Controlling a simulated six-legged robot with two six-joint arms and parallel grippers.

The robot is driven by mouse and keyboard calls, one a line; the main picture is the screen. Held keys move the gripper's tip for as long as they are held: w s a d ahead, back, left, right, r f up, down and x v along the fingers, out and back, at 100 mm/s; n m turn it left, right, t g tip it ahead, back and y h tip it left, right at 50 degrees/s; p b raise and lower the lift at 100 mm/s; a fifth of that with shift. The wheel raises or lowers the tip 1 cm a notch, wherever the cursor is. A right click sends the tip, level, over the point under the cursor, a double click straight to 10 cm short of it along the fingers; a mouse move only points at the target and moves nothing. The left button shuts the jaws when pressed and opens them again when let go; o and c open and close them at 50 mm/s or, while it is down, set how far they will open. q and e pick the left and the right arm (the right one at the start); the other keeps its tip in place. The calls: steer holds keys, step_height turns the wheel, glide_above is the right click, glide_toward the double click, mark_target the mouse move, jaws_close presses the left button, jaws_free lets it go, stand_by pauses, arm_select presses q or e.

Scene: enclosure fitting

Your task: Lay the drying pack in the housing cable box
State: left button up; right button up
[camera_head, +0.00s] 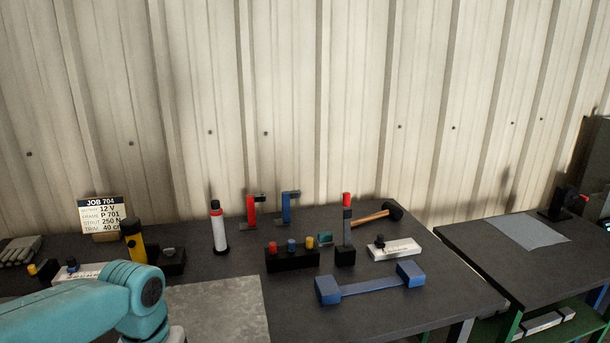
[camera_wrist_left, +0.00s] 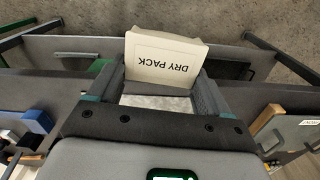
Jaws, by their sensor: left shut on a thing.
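The drying pack (camera_wrist_left: 163,60) is a cream block with "DRY PACK" printed on it, upside down in the left wrist view. My left gripper (camera_wrist_left: 160,82) is shut on it, with one dark finger on each side. The pack sticks out past the fingertips. In the head view only part of my teal left arm shows at the lower left; its gripper and the pack are out of that view. I cannot make out the housing cable box in either view. My right gripper is in neither view.
The dark table (camera_head: 450,290) holds a blue bar-shaped piece (camera_head: 370,287), a block with coloured knobs (camera_head: 292,259), a hammer (camera_head: 376,215), a white-and-red bottle (camera_head: 218,230) and a job sign (camera_head: 102,215). A second table (camera_head: 480,240) stands at the right, beyond a gap.

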arm_select(q)
steer(key=w+d+f+m, duration=0.1)
steer(key=d+f, duration=0.3)
steer(key=f, duration=0.5)
steer(key=shift+d+f, duration=0.2)
steer(key=shift+f, duration=0.1)
steer(key=shift+w, duration=0.2)
